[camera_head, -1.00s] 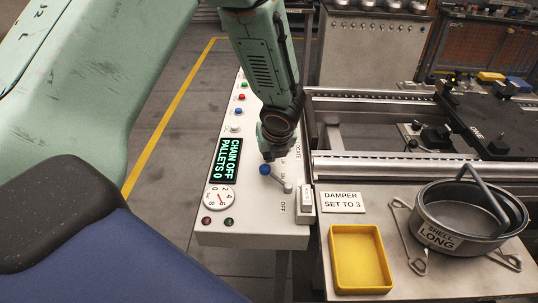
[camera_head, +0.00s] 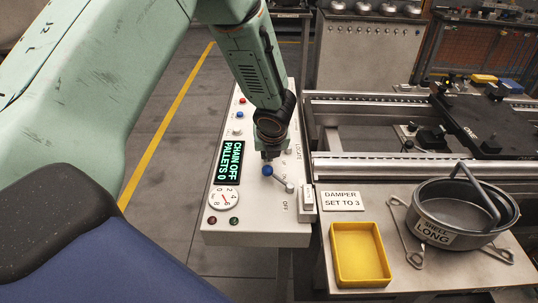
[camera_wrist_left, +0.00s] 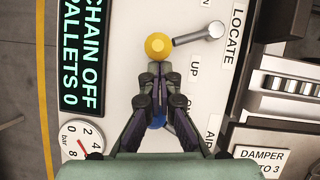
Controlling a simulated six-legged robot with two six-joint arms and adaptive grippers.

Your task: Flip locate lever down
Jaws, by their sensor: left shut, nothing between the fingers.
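The locate lever, a grey handle with a yellow ball knob (camera_wrist_left: 158,46), is at the top of the left wrist view, beside the LOCATE label. Its handle points left from its pivot, and the knob sits a little toward the UP side. In the head view my arm hides the knob. My left gripper (camera_head: 267,157) is shut and empty over the control panel (camera_head: 250,239). In the left wrist view its fingertips (camera_wrist_left: 152,72) are just below the yellow knob; I cannot tell whether they touch it. My right gripper is not in view.
A blue-knobbed lever (camera_head: 267,170) stands close to my left gripper, partly hidden behind the fingers in the left wrist view. A display (camera_head: 227,160) and gauge (camera_head: 223,197) are left of it. A yellow tray (camera_head: 360,282) and grey pot (camera_head: 455,210) stand at right.

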